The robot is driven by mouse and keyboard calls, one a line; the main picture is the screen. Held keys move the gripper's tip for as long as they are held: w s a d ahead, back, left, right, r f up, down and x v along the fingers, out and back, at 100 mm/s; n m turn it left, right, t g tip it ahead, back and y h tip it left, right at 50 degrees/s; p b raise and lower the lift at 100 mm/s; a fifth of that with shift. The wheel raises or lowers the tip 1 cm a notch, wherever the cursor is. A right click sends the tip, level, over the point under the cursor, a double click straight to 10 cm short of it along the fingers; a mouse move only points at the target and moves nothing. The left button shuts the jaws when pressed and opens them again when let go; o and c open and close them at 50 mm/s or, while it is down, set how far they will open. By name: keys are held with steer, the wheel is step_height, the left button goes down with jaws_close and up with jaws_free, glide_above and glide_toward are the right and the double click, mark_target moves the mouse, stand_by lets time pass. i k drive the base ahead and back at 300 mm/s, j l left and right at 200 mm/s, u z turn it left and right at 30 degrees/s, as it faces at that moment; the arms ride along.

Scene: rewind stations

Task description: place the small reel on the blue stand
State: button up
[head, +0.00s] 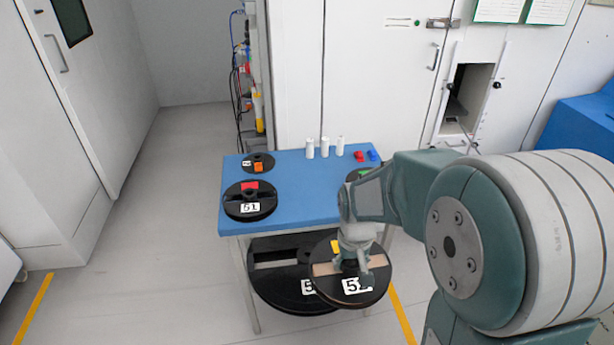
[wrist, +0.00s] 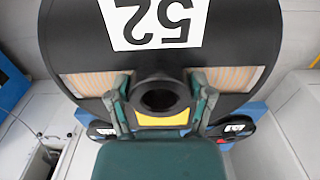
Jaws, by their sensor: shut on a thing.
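My gripper (head: 358,262) is shut on the hub of a black reel (head: 330,290) marked 52, with a yellow tag and tan wound material. In the wrist view, the fingers (wrist: 161,98) sit on both sides of the hub, and the reel (wrist: 235,35) fills the upper middle. The reel is held in front of the blue-topped stand (head: 300,190), below its front edge in the picture. On the stand are a small black reel (head: 248,164) with an orange tag, reel 51 (head: 238,208) with a red tag, and a green-tagged reel (head: 353,175) mostly hidden by my arm.
A large black reel (head: 265,285) is low under the tabletop, partly behind the held one. White cylinders (head: 325,147) and small red (head: 359,155) and blue (head: 372,155) pieces stand along the back edge. The middle of the blue top is clear. Open floor lies to the left.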

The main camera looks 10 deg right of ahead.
mark_target(312, 194)
steer(key=i, duration=0.9)
